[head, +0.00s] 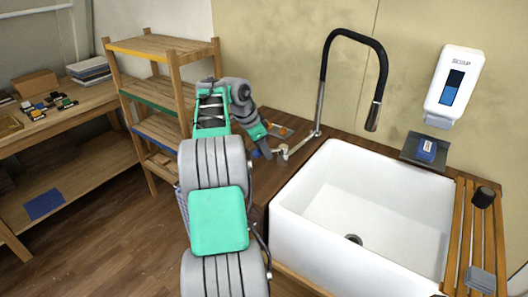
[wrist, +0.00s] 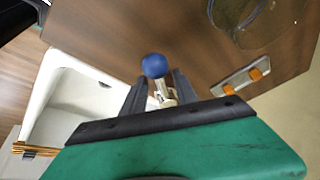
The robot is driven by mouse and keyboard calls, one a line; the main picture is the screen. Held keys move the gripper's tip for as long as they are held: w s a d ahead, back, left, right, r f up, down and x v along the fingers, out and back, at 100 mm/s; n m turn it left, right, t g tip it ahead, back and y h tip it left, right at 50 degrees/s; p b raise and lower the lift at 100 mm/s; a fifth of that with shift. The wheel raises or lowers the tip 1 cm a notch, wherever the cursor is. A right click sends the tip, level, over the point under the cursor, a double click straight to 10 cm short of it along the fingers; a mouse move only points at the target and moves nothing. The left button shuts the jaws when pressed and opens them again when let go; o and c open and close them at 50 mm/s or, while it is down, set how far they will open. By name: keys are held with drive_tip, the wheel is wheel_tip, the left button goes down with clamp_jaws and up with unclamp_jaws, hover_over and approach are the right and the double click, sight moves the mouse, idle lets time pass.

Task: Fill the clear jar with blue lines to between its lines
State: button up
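My gripper (wrist: 158,82) is open in the wrist view, its two dark fingers on either side of a blue ball knob (wrist: 154,66) on a pale metal stem. I cannot tell whether they touch it. In the head view my gripper (head: 272,150) is low over the counter left of the sink, beside a metal fitting (head: 283,151). The black and chrome tap (head: 381,62) arches over the white sink (head: 308,222); no water shows.
A small plate with two orange knobs (wrist: 240,80) lies on the wooden counter (wrist: 110,40). A slatted wooden rack (head: 462,235) lies along the sink's right side, with a dark cup-like item (head: 483,196). A soap dispenser (head: 453,86) hangs on the wall. The sink basin is clear.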

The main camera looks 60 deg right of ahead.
drive_tip(key=shift+c, duration=0.5)
clamp_jaws()
idle(0.9)
